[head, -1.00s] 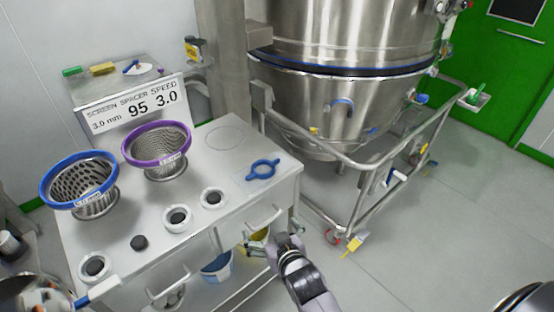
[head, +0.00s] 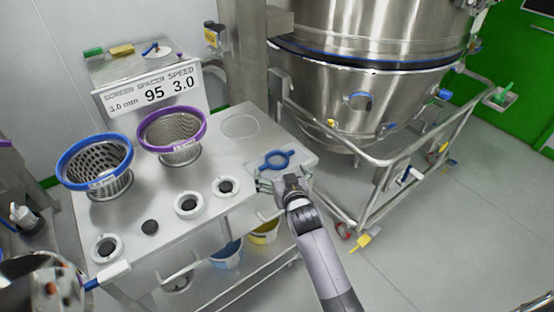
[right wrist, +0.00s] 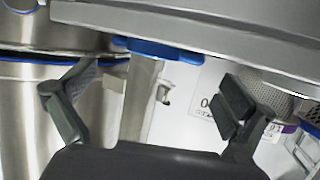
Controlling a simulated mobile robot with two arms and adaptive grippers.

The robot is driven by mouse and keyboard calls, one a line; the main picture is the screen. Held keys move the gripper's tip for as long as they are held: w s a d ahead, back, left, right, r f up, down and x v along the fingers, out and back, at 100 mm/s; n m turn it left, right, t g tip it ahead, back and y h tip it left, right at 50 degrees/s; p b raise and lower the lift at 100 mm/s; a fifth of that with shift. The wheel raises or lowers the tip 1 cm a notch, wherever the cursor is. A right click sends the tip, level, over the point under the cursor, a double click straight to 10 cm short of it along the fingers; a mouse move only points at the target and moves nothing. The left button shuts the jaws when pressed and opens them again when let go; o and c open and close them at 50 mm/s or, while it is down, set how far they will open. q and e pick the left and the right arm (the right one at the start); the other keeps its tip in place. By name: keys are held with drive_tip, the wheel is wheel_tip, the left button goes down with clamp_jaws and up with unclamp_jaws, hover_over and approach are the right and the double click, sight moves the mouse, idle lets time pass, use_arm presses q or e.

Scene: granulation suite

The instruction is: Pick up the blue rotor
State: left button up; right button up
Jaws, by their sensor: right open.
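The blue rotor (head: 276,160), a ring with a lug on each side, lies flat near the right end of the steel bench top (head: 213,160) in the head view. My right gripper (head: 268,184) is just in front of it, at the bench's front right edge, and is empty. In the right wrist view the open fingers (right wrist: 158,105) stand wide apart. The rotor shows there edge-on as a blue strip (right wrist: 158,48) against the bench, beyond the gap between the fingers. I see no contact. My left gripper is not in view.
A blue-rimmed screen basket (head: 96,162) and a purple-rimmed one (head: 172,132) stand at the left of the bench. Several white rings (head: 188,205) lie along its front. A large steel vessel (head: 370,85) in a tubular frame stands behind right.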

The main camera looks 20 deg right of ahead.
sight(271, 155)
drive_tip(key=shift+a+p+x, duration=0.1)
drive_tip(key=shift+p+x, duration=0.05)
drive_tip(key=shift+x, duration=1.25)
drive_tip(key=shift+a+p+x, duration=0.15)
drive_tip(key=shift+x, duration=1.25)
drive_tip(key=shift+r, duration=0.2)
drive_tip(key=shift+c, duration=0.4)
drive_tip(key=shift+s+f, duration=0.1)
drive_tip(key=c, duration=1.2)
drive_tip(key=shift+c, duration=0.4)
